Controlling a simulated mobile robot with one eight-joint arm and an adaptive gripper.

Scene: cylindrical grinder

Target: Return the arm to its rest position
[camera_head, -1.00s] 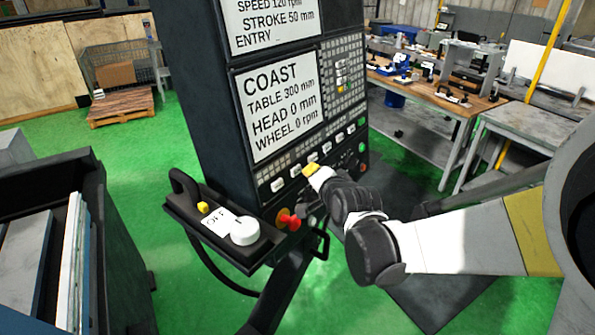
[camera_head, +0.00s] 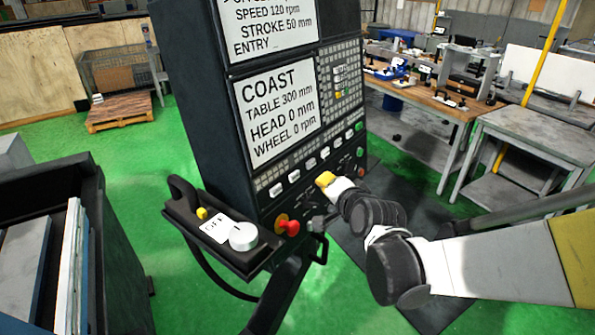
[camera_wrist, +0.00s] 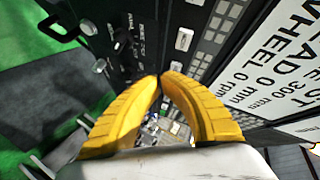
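My gripper (camera_head: 326,180) has yellow fingers. It is in front of the button rows of the dark control console (camera_head: 190,90), right of the red knob. In the wrist view, its two curved fingers (camera_wrist: 161,76) meet at the tips with nothing visible between them, so it is shut and empty. My arm reaches in from the right of the head view, partly bent. I see no contact between the fingers and the panel, though the exact gap is hard to judge.
The screen (camera_head: 278,112) reads COAST. A workbench (camera_head: 425,97) and a grey table (camera_head: 535,130) stand behind at right. A dark machine (camera_head: 105,250) stands at left. Green floor lies between.

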